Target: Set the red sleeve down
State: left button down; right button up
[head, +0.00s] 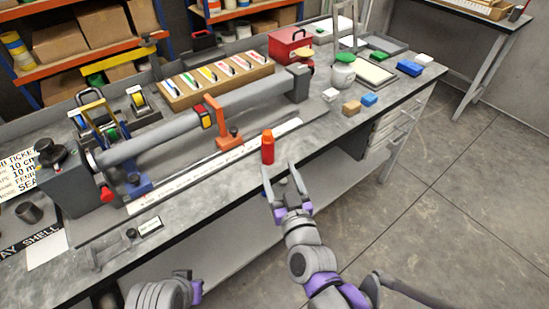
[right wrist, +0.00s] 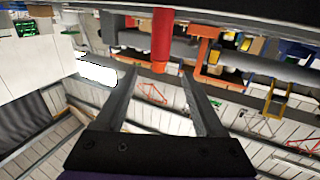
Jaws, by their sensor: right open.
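The red sleeve (head: 267,152), a small red cylinder with an orange top, stands upright on the grey bench (head: 215,185) near its front edge. My right gripper (head: 279,174) is open just in front of it, over the bench edge. In the right wrist view, the sleeve (right wrist: 162,40) shows just beyond the open fingertips (right wrist: 159,72), roughly in line with the gap between them, and nothing is held. Part of my left arm shows at the bottom of the head view; its gripper does not show.
An orange stand (head: 229,140) is behind the sleeve, with a long grey tube (head: 195,120) beyond. A white ruler strip (head: 190,170) lies to the left. Small blocks, including a tan one (head: 351,107), are to the right. Bench around the sleeve's right side is clear.

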jog(key=s+d+f+m+g+h, duration=0.1)
jog(key=s+d+f+g+h, duration=0.1)
jog(key=s+d+f+g, duration=0.4)
jog(key=s+d+f+m+g+h, duration=0.1)
jog(key=s+d+f+g, duration=0.5)
jog(key=s, duration=0.8)
jog(key=d+f+h, duration=0.1)
jog(key=d+f, duration=0.1)
jog(key=d, duration=0.1)
jog(key=shift+s+d+f+m+g, duration=0.15)
jog(key=shift+s+f+m+g, duration=0.15)
jog(key=shift+g, duration=0.1)
jog(key=shift+r, duration=0.1)
notch_tip(320, 180, up, 11)
jog(key=w+p, duration=0.1)
jog(key=p, duration=0.8)
jog(key=shift+w+f+t+p, duration=0.2)
jog(key=shift+w+t+p, duration=0.1)
jog(key=shift+w+p, duration=0.1)
